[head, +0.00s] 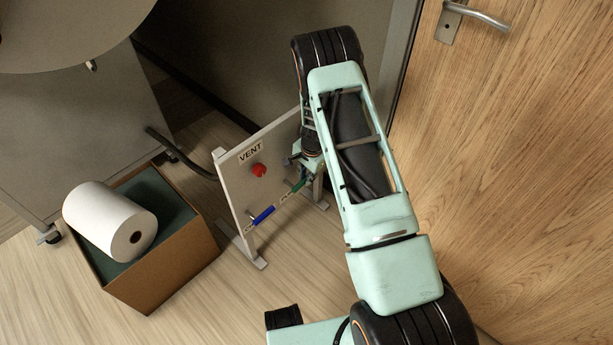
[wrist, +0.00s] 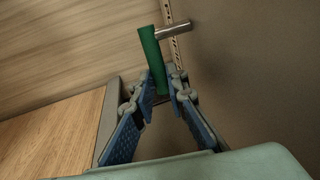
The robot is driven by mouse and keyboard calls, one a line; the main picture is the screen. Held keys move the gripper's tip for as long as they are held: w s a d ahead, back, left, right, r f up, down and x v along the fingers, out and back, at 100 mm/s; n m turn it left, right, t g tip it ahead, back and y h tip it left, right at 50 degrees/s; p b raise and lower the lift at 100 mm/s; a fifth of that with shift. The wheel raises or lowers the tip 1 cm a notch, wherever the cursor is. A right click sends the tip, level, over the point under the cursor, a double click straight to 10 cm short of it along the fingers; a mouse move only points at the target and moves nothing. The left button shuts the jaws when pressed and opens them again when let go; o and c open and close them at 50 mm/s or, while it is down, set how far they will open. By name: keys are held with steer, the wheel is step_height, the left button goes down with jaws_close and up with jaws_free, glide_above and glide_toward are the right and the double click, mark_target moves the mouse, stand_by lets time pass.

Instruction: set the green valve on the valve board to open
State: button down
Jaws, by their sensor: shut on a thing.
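The valve board (head: 234,187) is a pale upright panel with a "VENT" label, standing on feet on the floor. The green valve's handle (head: 298,186) is on the board's right part, partly hidden by my gripper (head: 307,178). In the wrist view the green handle (wrist: 150,52) is a bar on a metal stem. My gripper (wrist: 162,88) has its blue-padded fingers closed around the handle's near end. In the head view the handle slants along the board, roughly in line with the blue handle. I cannot read the small marks beside it.
A blue valve handle (head: 263,214) sits left of the green one, and a red knob (head: 259,170) above. A box (head: 167,257) with a white paper roll (head: 108,220) stands at left. A wooden door (head: 520,170) is close on the right.

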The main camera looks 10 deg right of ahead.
steer(key=shift+s+a+r+n+t+h+p, duration=0.15)
steer(key=shift+s+a+r+t+h+p, duration=0.2)
steer(key=shift+t+h, duration=0.45)
steer(key=shift+s+a+r+n+t+h+p, duration=0.15)
steer(key=shift+a+r+t+h+p, duration=0.15)
steer(key=shift+r+t+h+p, duration=0.5)
steer(key=shift+f+h+b, duration=0.25)
steer(key=shift+h+b, duration=0.05)
steer(key=shift+h, duration=0.1)
steer(key=c, duration=1.9)
jaws_free()
steer(key=v, duration=1.2)
steer(key=shift+w, duration=0.1)
